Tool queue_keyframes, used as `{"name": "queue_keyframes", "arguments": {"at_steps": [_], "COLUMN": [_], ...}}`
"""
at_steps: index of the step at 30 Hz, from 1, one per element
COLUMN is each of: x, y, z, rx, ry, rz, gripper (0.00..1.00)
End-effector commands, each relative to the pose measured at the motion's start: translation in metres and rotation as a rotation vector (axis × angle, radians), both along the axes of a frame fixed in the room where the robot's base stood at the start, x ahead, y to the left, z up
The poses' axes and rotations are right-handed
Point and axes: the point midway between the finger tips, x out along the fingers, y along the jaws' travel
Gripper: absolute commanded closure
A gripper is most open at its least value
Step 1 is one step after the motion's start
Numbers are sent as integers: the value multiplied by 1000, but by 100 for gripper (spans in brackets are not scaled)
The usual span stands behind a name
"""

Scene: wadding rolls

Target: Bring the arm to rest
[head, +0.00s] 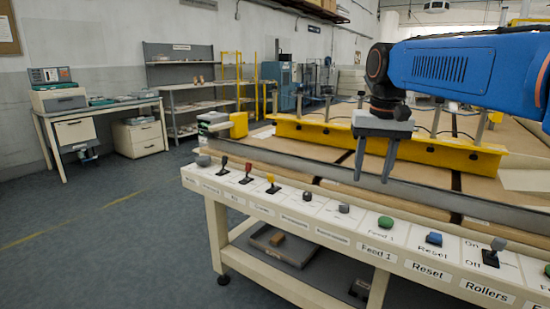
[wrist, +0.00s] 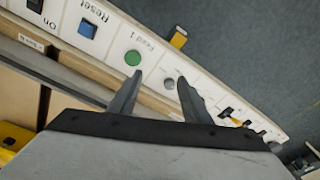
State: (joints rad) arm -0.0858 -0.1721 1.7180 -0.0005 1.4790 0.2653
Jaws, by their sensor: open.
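My blue arm (head: 440,68) comes in from the right in the head view. My gripper (head: 373,168) points down over the machine's front edge, above the control panel (head: 262,203). Its two fingers are apart with nothing between them. In the wrist view, my gripper (wrist: 152,100) also shows open and empty. The green Feed 1 button (wrist: 133,57) lies just past one fingertip there, and a grey knob (wrist: 169,83) shows between the fingers. I cannot tell how far the fingertips are above the panel.
The panel carries several levers and buttons, including a blue Reset button (head: 434,239) and a Rollers switch (head: 492,252). A yellow bar (head: 400,146) crosses the machine bed behind my gripper. A desk (head: 99,113) and shelves (head: 187,90) stand at the left. The floor (head: 110,240) there is clear.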

Motion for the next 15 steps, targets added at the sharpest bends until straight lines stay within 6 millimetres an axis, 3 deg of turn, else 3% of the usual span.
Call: {"name": "queue_keyframes", "arguments": {"at_steps": [3, 15], "x": [-34, -137], "y": [-8, -26], "z": [-17, -96], "rx": [-1, -18], "ry": [-37, -161], "rz": [21, 93], "gripper": [56, 56]}}
